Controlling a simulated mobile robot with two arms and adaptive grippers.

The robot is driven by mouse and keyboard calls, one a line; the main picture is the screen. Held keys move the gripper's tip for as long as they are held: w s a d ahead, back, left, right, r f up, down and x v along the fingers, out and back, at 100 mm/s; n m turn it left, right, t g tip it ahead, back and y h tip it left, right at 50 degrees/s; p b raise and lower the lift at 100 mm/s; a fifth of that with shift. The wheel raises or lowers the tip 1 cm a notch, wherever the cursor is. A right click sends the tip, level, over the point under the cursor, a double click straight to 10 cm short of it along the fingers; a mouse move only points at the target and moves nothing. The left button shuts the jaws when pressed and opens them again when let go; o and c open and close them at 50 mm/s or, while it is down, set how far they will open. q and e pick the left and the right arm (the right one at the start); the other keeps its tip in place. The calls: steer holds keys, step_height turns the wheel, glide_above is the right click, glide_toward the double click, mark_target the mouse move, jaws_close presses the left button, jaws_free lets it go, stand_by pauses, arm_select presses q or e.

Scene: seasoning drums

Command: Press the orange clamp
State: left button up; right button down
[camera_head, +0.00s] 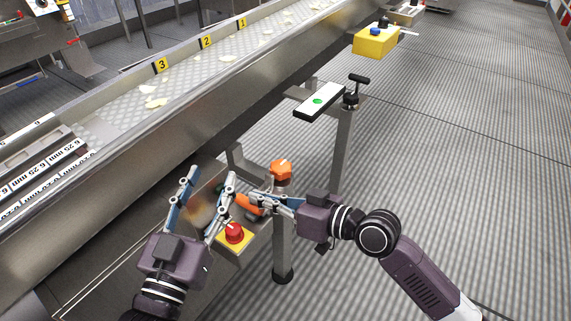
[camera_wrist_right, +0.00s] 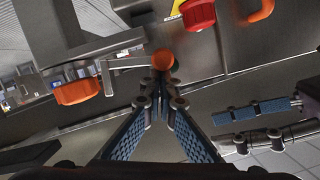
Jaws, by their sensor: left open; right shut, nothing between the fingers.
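An orange clamp part (camera_head: 248,205) shows beside my right gripper (camera_head: 246,198), low on the machine's side; the fingers partly hide it. In the right wrist view, a rounded orange tip (camera_wrist_right: 162,59) on a metal lever is just beyond my right gripper's closed fingertips (camera_wrist_right: 161,88). I cannot tell whether they touch. My right gripper is shut and empty. My left gripper (camera_head: 207,190) is open and empty, left of the right one, with its fingers apart; they also show in the right wrist view (camera_wrist_right: 257,111).
A red button (camera_head: 235,232) on a yellow box sits just below the grippers. An orange knob (camera_head: 281,170) tops a post right of them; a knob (camera_wrist_right: 76,92) also shows at left in the wrist view. The steel conveyor (camera_head: 215,110) runs behind. Floor at right is open.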

steer(key=shift+f, duration=0.2)
steer(key=v, duration=1.2)
steer(key=shift+r, duration=0.2)
steer(key=shift+d, duration=0.15)
